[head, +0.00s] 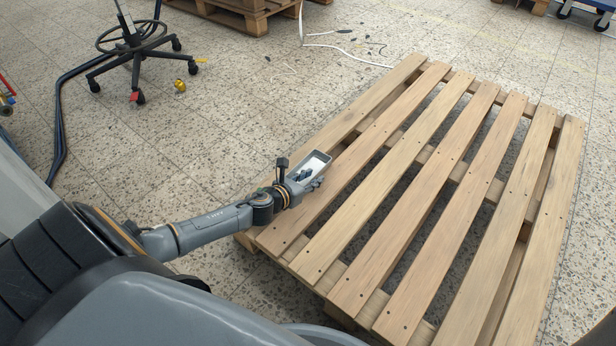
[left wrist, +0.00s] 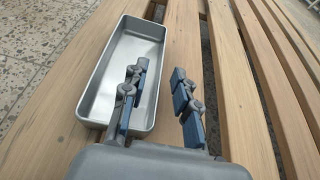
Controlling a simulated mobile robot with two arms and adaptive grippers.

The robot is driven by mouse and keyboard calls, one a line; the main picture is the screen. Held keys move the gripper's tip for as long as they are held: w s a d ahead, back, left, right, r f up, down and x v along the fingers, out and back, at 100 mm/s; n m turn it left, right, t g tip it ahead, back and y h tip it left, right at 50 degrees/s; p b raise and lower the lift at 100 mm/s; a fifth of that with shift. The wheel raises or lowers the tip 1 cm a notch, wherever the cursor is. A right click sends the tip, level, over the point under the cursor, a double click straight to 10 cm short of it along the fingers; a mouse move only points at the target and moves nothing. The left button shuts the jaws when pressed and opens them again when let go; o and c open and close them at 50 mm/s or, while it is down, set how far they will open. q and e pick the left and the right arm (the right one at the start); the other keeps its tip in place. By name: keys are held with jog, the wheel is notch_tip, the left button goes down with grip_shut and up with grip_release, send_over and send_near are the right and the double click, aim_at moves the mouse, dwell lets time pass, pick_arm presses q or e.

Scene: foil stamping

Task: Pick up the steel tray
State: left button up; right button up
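The steel tray (left wrist: 128,50) is a shallow, empty, open-topped metal box over the pallet's slats in the left wrist view. It also shows in the head view (head: 318,160), at the pallet's left side, partly covered by my left gripper (head: 309,180). In the left wrist view my left gripper (left wrist: 160,102) is open. One finger appears over the tray's inside and the other is outside its right wall, with that wall between them. I cannot tell whether either finger touches the wall. My right gripper is not in view.
The wooden pallet (head: 408,165) fills the right of the head view, with gaps between its slats. A swivel chair base (head: 138,50), a small yellow object (head: 180,86) and a white cable (head: 345,50) are on the speckled floor. Another pallet (head: 240,14) stands at the back.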

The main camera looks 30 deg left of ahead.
pick_arm(q)
jog(key=shift+w+f, duration=0.15)
jog(key=shift+w, duration=0.35)
grip_shut()
